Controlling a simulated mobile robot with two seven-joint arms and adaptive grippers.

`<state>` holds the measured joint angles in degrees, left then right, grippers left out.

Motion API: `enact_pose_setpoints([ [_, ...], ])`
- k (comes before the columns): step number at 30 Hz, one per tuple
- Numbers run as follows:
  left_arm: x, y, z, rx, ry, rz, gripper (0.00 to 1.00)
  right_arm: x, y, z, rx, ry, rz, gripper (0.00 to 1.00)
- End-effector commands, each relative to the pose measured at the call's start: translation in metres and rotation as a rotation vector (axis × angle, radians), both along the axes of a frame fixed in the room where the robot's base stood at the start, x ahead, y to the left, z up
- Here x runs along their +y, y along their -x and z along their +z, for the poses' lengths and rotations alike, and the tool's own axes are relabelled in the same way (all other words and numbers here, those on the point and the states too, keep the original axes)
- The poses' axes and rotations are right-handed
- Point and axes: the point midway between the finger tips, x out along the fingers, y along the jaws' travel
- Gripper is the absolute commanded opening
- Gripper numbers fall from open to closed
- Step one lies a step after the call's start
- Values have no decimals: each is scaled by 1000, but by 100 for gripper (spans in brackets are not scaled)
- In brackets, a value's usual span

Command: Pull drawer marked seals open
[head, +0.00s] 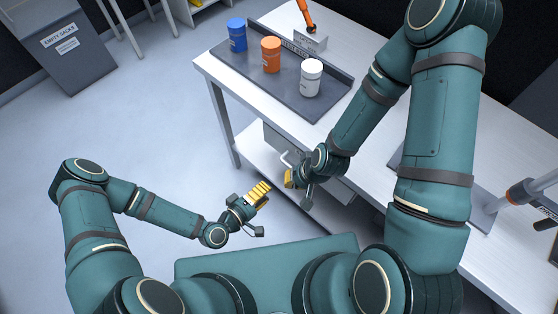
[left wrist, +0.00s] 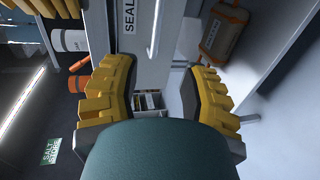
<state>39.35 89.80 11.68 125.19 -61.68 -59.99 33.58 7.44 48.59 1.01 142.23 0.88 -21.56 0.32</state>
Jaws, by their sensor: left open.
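The grey drawer front (left wrist: 130,55) with a label reading "SEAL", partly cut off, is ahead of my left gripper in the left wrist view. A pale bar handle (left wrist: 156,28) stands out from it. In the head view the drawer's handle (head: 286,158) shows under the table edge, partly hidden by my right arm. My left gripper (head: 261,211) is open and empty, apart from the drawer, to its lower left. My right gripper (head: 297,188) is close to the drawer; whether it touches the handle or how its jaws stand is hidden.
A tray (head: 300,98) on the white table holds blue (head: 237,35), orange (head: 271,55) and white (head: 311,78) containers. A brown bag (left wrist: 224,30) lies beyond the drawer in the left wrist view. A grey bin (head: 67,50) stands far left. The floor left is clear.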

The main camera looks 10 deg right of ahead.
Motion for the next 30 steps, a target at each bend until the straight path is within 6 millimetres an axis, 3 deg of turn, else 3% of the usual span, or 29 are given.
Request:
enact_pose_setpoints([
  [8,-19,-13,-2,-8,28,7,43,-1,0,1,1,1,-1,0],
  [22,-88,-65,-20,-9,25,6,43,0,0,3,0,0,-1,0],
  [30,-107,-81,-26,-7,23,8,43,0,0,3,0,0,-1,0],
])
